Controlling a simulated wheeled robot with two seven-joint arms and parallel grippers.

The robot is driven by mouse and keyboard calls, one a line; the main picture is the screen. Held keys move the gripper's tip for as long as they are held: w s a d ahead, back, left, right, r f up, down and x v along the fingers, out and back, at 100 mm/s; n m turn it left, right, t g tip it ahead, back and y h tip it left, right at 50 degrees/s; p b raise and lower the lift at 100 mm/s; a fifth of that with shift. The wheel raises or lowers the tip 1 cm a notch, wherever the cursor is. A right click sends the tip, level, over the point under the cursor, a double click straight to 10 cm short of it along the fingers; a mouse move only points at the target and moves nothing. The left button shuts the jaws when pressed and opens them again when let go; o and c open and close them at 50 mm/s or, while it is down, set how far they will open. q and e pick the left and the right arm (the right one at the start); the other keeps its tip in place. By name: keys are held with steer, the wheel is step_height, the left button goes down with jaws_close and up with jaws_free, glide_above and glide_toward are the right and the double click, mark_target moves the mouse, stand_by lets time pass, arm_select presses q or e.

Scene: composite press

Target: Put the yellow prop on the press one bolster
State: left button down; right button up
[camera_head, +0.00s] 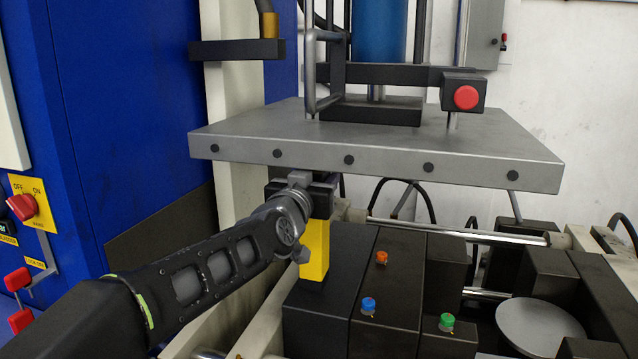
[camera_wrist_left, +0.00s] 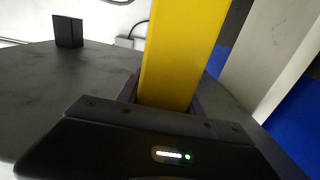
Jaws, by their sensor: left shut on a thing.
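The yellow prop (camera_head: 315,250) is an upright block under the edge of the grey press plate (camera_head: 390,150) in the head view. My left gripper (camera_head: 318,203) is shut around its upper part. The prop's lower end is over the left dark block (camera_head: 330,285) of the press bed; I cannot tell whether it touches. The prop also shows in the left wrist view (camera_wrist_left: 180,55), rising between the fingers of the left gripper (camera_wrist_left: 165,98). My right gripper is not in view. No label shows which surface is the press one bolster.
Orange (camera_head: 382,258), blue (camera_head: 368,306) and green (camera_head: 446,322) knobs stand on the dark blocks right of the prop. Metal rods (camera_head: 460,232) cross behind. A blue cabinet (camera_head: 110,110) with red switches is at left. The plate overhangs close above my gripper.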

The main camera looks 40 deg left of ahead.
arm_select(q)
steer(key=shift+w+f, duration=0.15)
steer(key=shift+f, duration=0.5)
steer(key=shift+f+b, duration=0.2)
steer(key=shift+b, duration=0.15)
steer(key=c, duration=0.8)
jaws_free()
steer(key=shift+o, duration=0.2)
steer(key=b+v, duration=0.1)
steer(key=v, duration=1.1)
steer(key=shift+b, duration=0.3)
